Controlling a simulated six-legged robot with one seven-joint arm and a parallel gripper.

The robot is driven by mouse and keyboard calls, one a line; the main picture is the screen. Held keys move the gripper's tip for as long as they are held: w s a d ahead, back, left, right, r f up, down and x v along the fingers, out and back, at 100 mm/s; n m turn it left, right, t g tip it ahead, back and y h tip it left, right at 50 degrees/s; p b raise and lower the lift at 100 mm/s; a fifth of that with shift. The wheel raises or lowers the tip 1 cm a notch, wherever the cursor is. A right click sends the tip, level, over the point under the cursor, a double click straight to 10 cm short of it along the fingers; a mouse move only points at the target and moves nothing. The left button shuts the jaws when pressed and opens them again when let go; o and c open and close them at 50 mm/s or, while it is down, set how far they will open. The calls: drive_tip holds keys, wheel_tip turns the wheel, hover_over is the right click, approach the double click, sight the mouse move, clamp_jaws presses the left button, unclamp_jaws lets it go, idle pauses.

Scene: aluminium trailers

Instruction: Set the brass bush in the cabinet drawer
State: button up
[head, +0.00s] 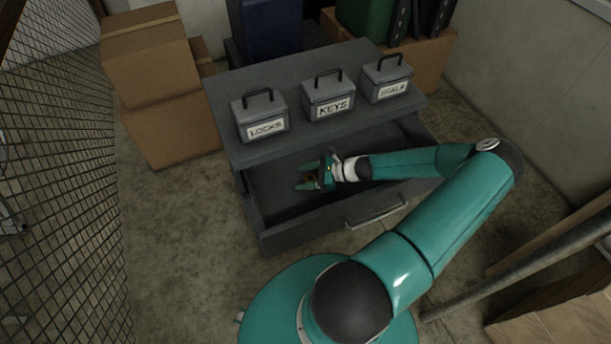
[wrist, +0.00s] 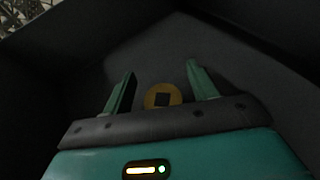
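The grey cabinet's drawer (head: 285,209) is pulled open. My gripper (head: 309,177) is inside it, reaching in from the right. In the wrist view my gripper (wrist: 160,72) has its two green fingers spread apart. The brass bush (wrist: 163,95), a round yellow-brown piece with a dark square centre, shows between the fingers, near the palm edge. Gaps show between it and both fingers. It appears to lie on the drawer floor, though the palm hides its near edge. In the head view the bush is too small and dark to make out clearly.
Three grey boxes stand on the cabinet top: LOCKS (head: 261,117), KEYS (head: 328,98) and one partly readable (head: 387,80). The drawer's front wall with its handle (head: 376,215) is close to my arm. Cardboard boxes (head: 165,125) and wire mesh (head: 60,180) stand at left.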

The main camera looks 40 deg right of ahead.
drive_tip(key=shift+r, duration=0.4)
drive_tip(key=v, duration=1.2)
drive_tip(key=w+a+r+n+g+h, duration=0.2)
drive_tip(key=a+r+n+g+h, duration=0.25)
drive_tip(key=a+r+n, duration=0.6)
drive_tip(key=w+a+r+n+g+h, duration=0.25)
drive_tip(key=a+r+n+g, duration=0.4)
drive_tip(key=r, duration=0.65)
drive_tip(key=s+a+r+n+t+h, duration=0.1)
drive_tip(key=s+a+r+n+t, duration=0.2)
drive_tip(key=a+r, duration=0.4)
drive_tip(key=s+a+r+n+t+h, duration=0.1)
drive_tip(key=s+a+r+n+t, duration=0.2)
drive_tip(key=s+a+r+n, duration=0.3)
wheel_tip(320, 180, up, 2)
drive_tip(key=shift+s+a+r+n+t, duration=0.25)
drive_tip(key=shift+s+a+n+t, duration=0.25)
drive_tip(key=shift+a, duration=0.65)
